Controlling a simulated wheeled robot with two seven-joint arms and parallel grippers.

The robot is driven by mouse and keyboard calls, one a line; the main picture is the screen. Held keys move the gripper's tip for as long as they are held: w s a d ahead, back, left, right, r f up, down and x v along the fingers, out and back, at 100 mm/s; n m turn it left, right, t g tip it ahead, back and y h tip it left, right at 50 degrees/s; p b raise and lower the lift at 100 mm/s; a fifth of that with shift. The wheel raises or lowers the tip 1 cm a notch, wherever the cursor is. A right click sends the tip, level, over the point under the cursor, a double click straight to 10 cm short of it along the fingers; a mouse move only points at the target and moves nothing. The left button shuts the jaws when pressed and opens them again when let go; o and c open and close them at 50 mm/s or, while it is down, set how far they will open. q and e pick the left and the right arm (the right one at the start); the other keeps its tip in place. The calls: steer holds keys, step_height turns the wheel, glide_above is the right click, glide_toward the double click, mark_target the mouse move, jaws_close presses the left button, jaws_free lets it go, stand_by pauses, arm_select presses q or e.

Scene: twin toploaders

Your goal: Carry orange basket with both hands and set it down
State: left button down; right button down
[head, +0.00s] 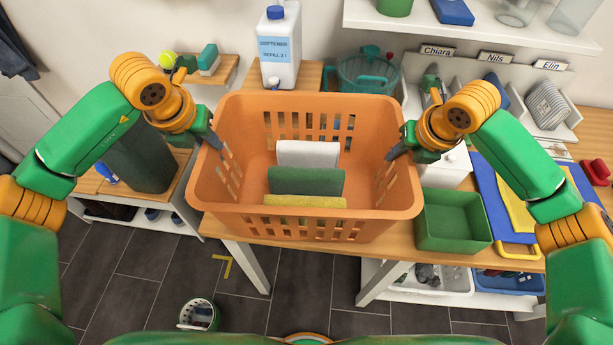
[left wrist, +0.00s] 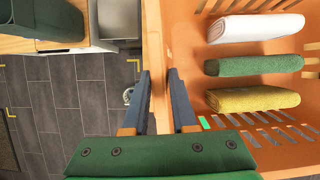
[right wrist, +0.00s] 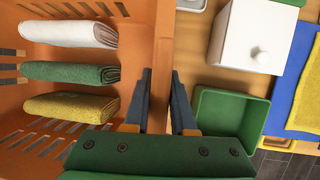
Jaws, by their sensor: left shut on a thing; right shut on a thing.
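The orange basket (head: 305,225) is in the middle of the head view, in front of and partly over the wooden table. Inside it lie a rolled white towel (head: 308,153), a green towel (head: 306,181) and a yellow towel (head: 304,201). My left gripper (head: 214,140) is shut on the basket's left wall. My right gripper (head: 396,150) is shut on its right wall. In the left wrist view the fingers (left wrist: 160,85) straddle the basket wall, and in the right wrist view the fingers (right wrist: 160,85) do the same. Whether the basket's underside touches anything is hidden.
A green bin (head: 453,220) stands just right of the basket, with a white box (head: 447,168) behind it. A white bottle (head: 279,50) and a teal basket (head: 366,73) stand behind. A blue board (head: 500,205) lies at right. A small bucket (head: 199,314) stands on the floor.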

arm_select(q)
steer(key=shift+w+r, duration=0.1)
steer(key=shift+r, duration=0.05)
arm_select(e)
steer(key=shift+w+r, duration=0.1)
steer(key=shift+r, duration=0.1)
